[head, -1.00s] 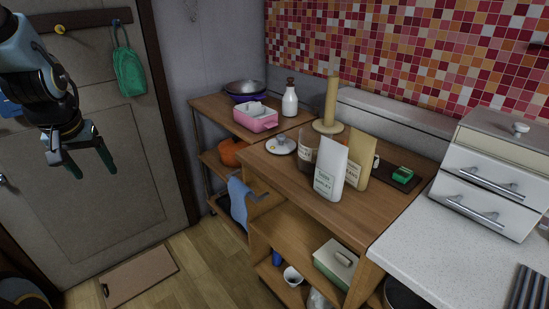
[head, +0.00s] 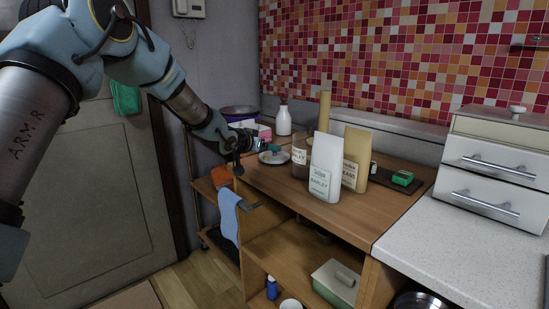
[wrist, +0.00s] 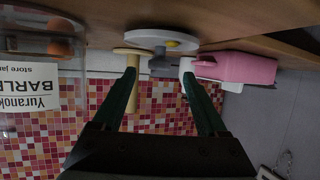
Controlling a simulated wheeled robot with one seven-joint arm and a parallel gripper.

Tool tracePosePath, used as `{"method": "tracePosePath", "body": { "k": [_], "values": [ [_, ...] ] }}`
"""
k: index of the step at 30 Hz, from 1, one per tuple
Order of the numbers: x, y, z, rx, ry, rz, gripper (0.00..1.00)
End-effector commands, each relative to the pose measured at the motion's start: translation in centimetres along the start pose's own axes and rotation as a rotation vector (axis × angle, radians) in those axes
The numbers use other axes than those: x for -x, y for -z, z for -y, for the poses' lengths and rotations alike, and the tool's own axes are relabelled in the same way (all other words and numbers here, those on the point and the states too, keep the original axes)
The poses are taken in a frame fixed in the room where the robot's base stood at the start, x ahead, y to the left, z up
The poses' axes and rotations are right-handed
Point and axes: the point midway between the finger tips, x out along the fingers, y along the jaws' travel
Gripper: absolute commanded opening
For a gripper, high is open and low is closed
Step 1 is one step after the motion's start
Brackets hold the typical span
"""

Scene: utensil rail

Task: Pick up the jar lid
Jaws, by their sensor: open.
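The jar lid (head: 269,159) is a pale round disc with a knob, lying on the wooden top of the shelf unit, partly hidden by my gripper in the head view. My gripper (head: 257,158) is open and empty, close beside the lid. In the wrist view, which is upside down, the lid (wrist: 147,39) shows beyond the green fingertips, roughly centred between them, with its grey knob pointing away from the wood. No contact is visible.
A glass jar (head: 299,157) stands just right of the lid, then a white barley bag (head: 325,170) and a tan bag (head: 355,160). A wooden upright holder (head: 324,110), a white bottle (head: 283,121) and a pink container (head: 264,131) stand behind. A blue towel (head: 229,214) hangs in front.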

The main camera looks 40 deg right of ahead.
Motion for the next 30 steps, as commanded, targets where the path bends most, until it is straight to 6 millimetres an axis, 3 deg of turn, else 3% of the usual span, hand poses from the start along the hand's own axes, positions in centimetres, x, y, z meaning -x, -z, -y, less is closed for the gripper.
{"method": "tracePosePath", "body": {
  "k": [5, 15, 24, 30],
  "values": [
    [-1.2, 0.0, -0.1, 0.0, 0.0, 0.002, 0.76],
    [-5.4, 0.1, -0.1, 0.001, 0.001, 0.003, 0.76],
    [-6.0, 0.0, -0.1, 0.001, 0.002, 0.002, 0.76],
    [-6.0, 0.0, -0.1, 0.001, 0.002, 0.002, 0.55]
  ]
}}
